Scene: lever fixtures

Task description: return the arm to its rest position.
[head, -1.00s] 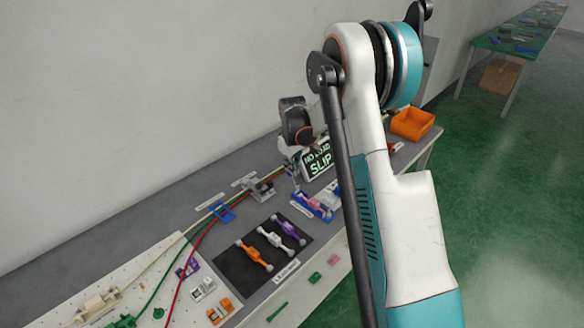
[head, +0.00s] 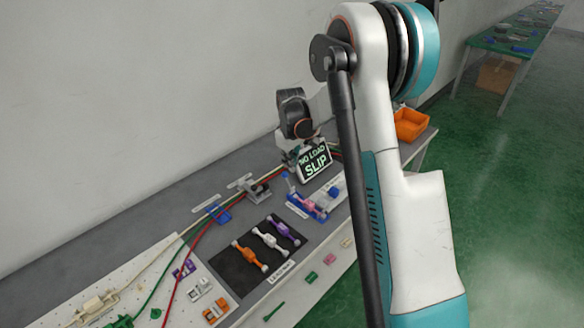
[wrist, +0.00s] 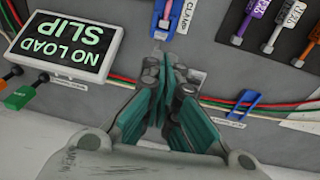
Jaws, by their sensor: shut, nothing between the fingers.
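My arm stands large across the middle of the head view, with its upper link folded up above the bench. My gripper (wrist: 168,75) shows in the wrist view with its teal fingers together and nothing between them. It hangs above the bench near the clamp fixture. In the head view the end of my arm is partly seen behind the sign, and the fingers cannot be made out there. The blue clamp fixture (head: 308,204) holds a pink lever and lies on the bench; its end also shows in the wrist view (wrist: 166,20).
A lit "NO LOAD SLIP" sign (head: 315,162) stands close to the gripper. A black mat (head: 232,268) bears orange, white and purple levers (head: 285,232). Red, green and cream cables run along the bench past a blue clip (head: 218,213). An orange bin (head: 410,124) is at the far end.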

